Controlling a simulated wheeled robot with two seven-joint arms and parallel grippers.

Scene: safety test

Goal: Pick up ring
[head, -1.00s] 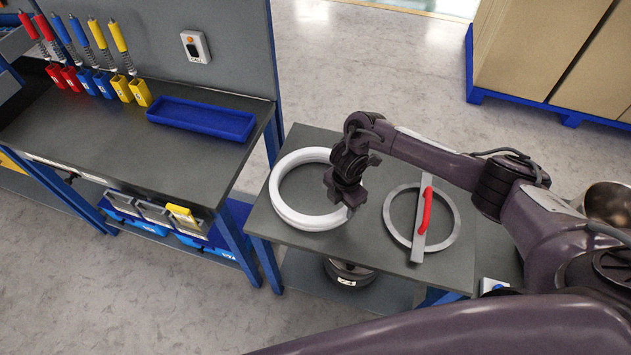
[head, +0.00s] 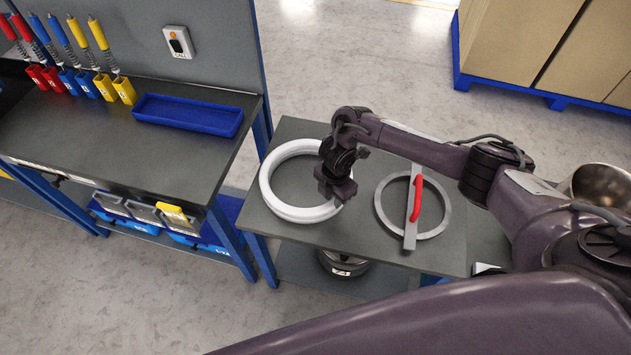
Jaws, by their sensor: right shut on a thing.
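A thick white ring (head: 274,206) is at the left part of a small dark table (head: 345,240). My right gripper (head: 340,198) is over the ring's right side and shut on its rim; the gripper hides that stretch of rim and the fingertips. I cannot tell whether the ring lies on the table or is slightly raised. A thinner grey ring (head: 447,219) with a flat bar and a red handle (head: 417,200) lies to the right, apart from the gripper. My left gripper is not in view.
A workbench (head: 130,140) with a blue tray (head: 187,115) and colored tools stands at the left. A metal bowl (head: 600,187) is at the right. Boxes on a blue pallet (head: 505,88) stand at the back right. Open floor lies behind the table.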

